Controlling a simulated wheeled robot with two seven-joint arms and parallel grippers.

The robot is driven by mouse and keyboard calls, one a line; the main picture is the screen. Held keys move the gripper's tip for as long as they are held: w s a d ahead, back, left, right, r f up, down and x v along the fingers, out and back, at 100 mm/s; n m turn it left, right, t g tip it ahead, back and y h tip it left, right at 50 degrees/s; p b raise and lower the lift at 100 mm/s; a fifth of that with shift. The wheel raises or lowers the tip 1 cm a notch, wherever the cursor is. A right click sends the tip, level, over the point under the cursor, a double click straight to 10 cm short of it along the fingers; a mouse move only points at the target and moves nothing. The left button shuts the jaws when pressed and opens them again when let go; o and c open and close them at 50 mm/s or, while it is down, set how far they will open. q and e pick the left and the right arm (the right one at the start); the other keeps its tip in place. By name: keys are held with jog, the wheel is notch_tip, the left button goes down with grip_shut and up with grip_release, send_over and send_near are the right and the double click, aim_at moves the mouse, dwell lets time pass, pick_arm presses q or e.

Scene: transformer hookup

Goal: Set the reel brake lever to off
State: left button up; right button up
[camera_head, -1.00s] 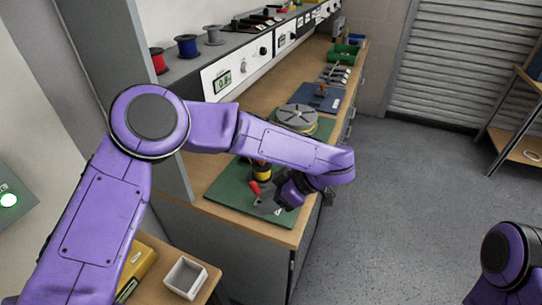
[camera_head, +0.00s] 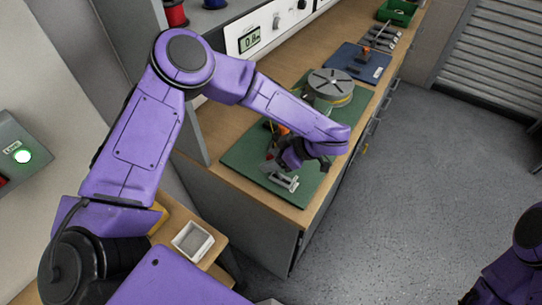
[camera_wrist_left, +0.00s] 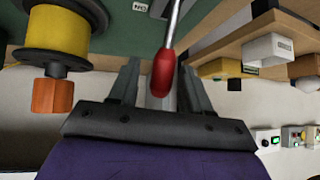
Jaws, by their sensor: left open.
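The reel brake lever (camera_wrist_left: 163,73) has a red grip on a thin metal rod, and in the left wrist view it reaches down between my left gripper's fingers. My left gripper (camera_wrist_left: 160,88) is open around the red grip; I cannot tell if a finger touches it. In the head view my left gripper (camera_head: 272,165) is low over the green mat (camera_head: 240,154), and it and the arm hide most of the lever. A yellow spool (camera_wrist_left: 57,30) with an orange knob (camera_wrist_left: 52,97) is left of the fingers in the wrist view. My right gripper is not in view.
A grey-topped reel (camera_head: 331,82) stands on the mat's far end, with a blue mat (camera_head: 358,64) behind it. A silver bracket (camera_head: 284,182) lies near the gripper. A small white bin (camera_head: 193,241) sits on a lower wooden surface.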

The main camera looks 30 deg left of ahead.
pick_arm(q)
jog(key=shift+s+a+f, duration=0.1)
jog(key=shift+a+f, duration=0.1)
jog(key=shift+c, duration=0.3)
grip_shut()
